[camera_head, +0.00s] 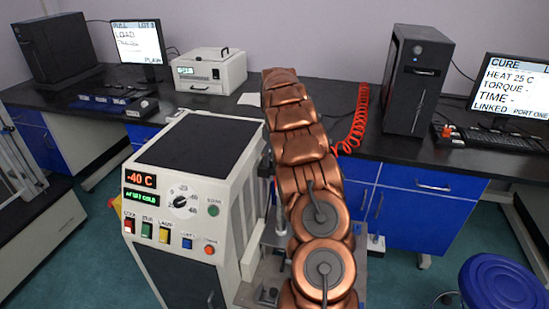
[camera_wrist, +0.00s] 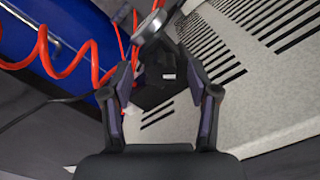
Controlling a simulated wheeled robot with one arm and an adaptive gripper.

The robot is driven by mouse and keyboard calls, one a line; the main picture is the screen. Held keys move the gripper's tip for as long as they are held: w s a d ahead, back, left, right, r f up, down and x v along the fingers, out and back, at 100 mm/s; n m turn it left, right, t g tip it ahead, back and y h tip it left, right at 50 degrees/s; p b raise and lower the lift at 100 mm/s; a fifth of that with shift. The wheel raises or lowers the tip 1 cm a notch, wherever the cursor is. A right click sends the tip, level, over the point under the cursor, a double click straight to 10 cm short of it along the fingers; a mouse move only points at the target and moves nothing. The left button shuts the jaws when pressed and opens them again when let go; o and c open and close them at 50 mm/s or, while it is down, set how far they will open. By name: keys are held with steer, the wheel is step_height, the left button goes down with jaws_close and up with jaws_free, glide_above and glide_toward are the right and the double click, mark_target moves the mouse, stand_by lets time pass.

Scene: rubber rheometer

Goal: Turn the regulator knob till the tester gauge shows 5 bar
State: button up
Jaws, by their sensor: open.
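In the wrist view my gripper (camera_wrist: 160,90) is open, with one finger on each side of a dark, blocky fitting, which looks like the regulator with its knob (camera_wrist: 155,93). I cannot tell whether the fingers touch it. A small round gauge (camera_wrist: 152,23) sits just beyond it, seen almost edge-on, so its reading is not visible. In the head view my copper-coloured arm hides the gripper, the regulator and the gauge.
A red coiled hose (camera_wrist: 60,60) runs close to the left finger and also shows in the head view (camera_head: 357,125). A vented grey panel (camera_wrist: 245,60) lies close on the right. The white machine (camera_head: 195,180) stands left of my arm; a blue stool (camera_head: 503,285) is at right.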

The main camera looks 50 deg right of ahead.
step_height(320, 180, up, 12)
stand_by(0.9)
stand_by(1.7)
steer(key=s+a+r+g+p, duration=0.1)
steer(key=s+a+r, duration=0.3)
steer(key=a, duration=1)
steer(key=s+a+r+p, duration=0.2)
steer(key=s+a+r, duration=0.2)
steer(key=a, duration=1)
steer(key=s+a+f+n, duration=0.1)
steer(key=s+a+f, duration=0.1)
steer(key=s+a, duration=0.3)
steer(key=s+a+f+p, duration=0.1)
steer(key=s+a, duration=0.5)
steer(key=s, duration=0.6)
steer(key=s+a+f+n, duration=0.1)
steer(key=s+a+f, duration=0.2)
steer(key=s+a, duration=0.3)
steer(key=s, duration=0.3)
steer(key=shift+s+f+n+g+p, duration=0.3)
steer(key=shift+f+g+p, duration=0.05)
steer(key=shift+g+p, duration=0.05)
